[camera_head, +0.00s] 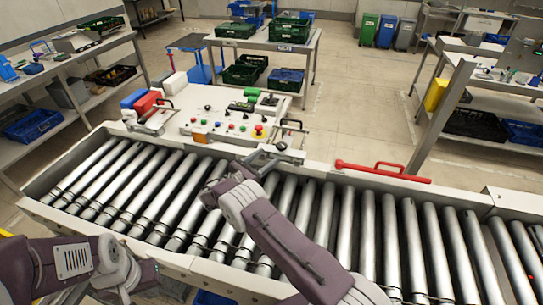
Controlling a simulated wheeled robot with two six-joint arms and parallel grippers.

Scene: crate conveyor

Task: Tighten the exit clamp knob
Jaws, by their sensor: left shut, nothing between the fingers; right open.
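A small grey metal fitting with a round knob-like part (281,146) sits on the far rail of the roller conveyor, at the front right corner of the control panel. It looks like the clamp, but it is too small to tell how tight it is. My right gripper (262,159) is beside this fitting, just left of and below it. It is open, and its fingertips are partly hidden, so contact cannot be told. My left arm is at the lower left over the conveyor's near side. Its gripper is not visible.
The roller conveyor (340,170) runs across the view. A red bar handle (383,170) lies along its far rail to the right. The control panel (195,112) carries coloured buttons. The rollers at right are clear.

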